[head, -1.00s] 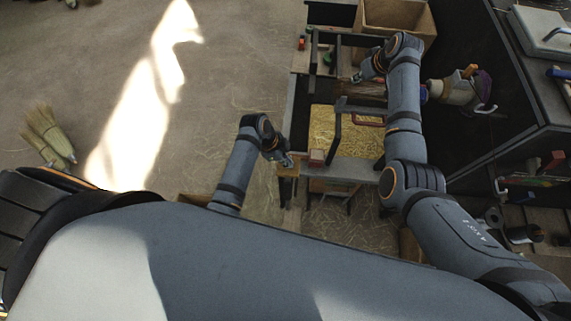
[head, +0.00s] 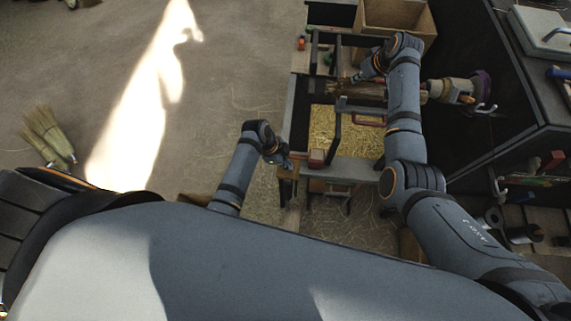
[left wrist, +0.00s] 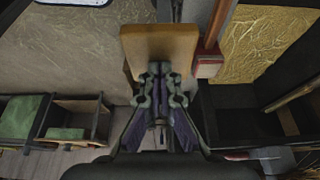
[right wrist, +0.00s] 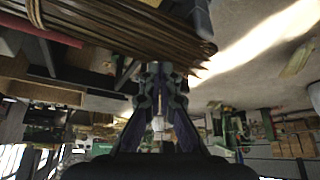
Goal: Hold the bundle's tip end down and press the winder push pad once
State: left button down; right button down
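The brown bundle (head: 358,89) lies across the upper part of the bench in the head view. In the right wrist view the bundle (right wrist: 130,28) crosses the top, its tip end pointing right. My right gripper (right wrist: 160,70) has its fingertips close together just below the tip end; I cannot tell if they touch. It also shows in the head view (head: 360,77). My left gripper (left wrist: 160,72) has its fingertips together at the lower edge of a wooden block, apparently the push pad (left wrist: 160,42). Contact is unclear. In the head view this gripper (head: 287,162) is at the bench's left corner.
A straw-filled tray (head: 335,124) lies mid-bench. A grey and purple device (head: 462,90) is at the bundle's right. A wooden box (head: 398,17) stands at the back. Brooms (head: 45,132) lie on the open floor at left.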

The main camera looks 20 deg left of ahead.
pick_arm(q)
jog(key=shift+s+f, duration=0.15)
jog(key=shift+f, duration=3.3)
jog(key=shift+s, duration=0.1)
jog(key=shift+w+r, duration=0.2)
jog(key=shift+r, duration=5.7)
jog(key=shift+r, duration=0.1)
jog(key=v, duration=1.1)
jog(key=shift+a+r, duration=0.2)
jog(key=shift+r, duration=0.2)
